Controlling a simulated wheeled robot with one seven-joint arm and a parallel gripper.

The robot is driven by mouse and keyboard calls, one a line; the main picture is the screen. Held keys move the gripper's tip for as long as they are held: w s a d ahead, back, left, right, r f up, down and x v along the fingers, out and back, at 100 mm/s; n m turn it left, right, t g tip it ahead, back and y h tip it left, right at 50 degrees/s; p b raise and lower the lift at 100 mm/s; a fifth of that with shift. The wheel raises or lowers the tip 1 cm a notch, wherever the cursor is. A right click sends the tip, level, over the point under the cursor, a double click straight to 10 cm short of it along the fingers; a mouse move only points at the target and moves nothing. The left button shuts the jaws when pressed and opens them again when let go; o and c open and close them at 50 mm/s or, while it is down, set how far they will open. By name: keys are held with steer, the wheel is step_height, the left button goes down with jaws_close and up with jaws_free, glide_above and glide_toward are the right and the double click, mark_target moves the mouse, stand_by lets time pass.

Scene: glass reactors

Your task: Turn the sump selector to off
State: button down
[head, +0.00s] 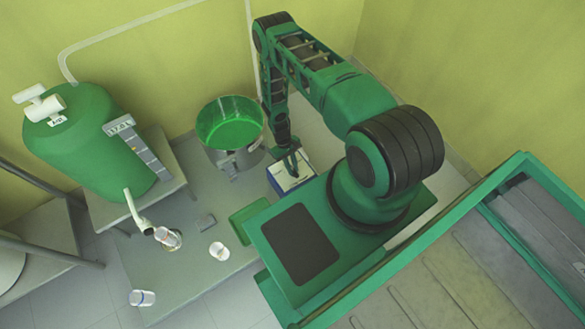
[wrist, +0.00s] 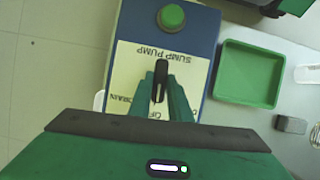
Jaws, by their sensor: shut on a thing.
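The sump selector is a black bar knob (wrist: 161,78) on the cream panel (wrist: 130,72) of a blue box (wrist: 203,45), which also shows in the head view (head: 278,181). In the wrist view the panel's words "SUMP PUMP", "DRAIN" and "OFF" appear upside down. My gripper (wrist: 161,92) is shut on the knob, with green fingers on both sides. The knob's bar lies nearly straight up and down in the picture, in line with the partly hidden "OFF" label. In the head view my gripper (head: 291,163) is over the box and hides the knob.
A green button (wrist: 171,17) sits on the same box beyond the panel. A green tray (wrist: 248,74) is beside the box. In the head view a pot of green liquid (head: 230,124), a green tank (head: 75,140) and small containers (head: 219,251) stand around.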

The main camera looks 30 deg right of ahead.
steer(key=shift+w+d+m, duration=0.1)
steer(key=shift+m, duration=0.2)
stand_by(0.4)
steer(key=c, duration=1.6)
jaws_free()
steer(key=shift+c, duration=0.2)
steer(key=shift+r, duration=0.1)
steer(key=v, duration=1)
steer(key=shift+r, duration=0.3)
steer(key=shift+w+d, duration=0.1)
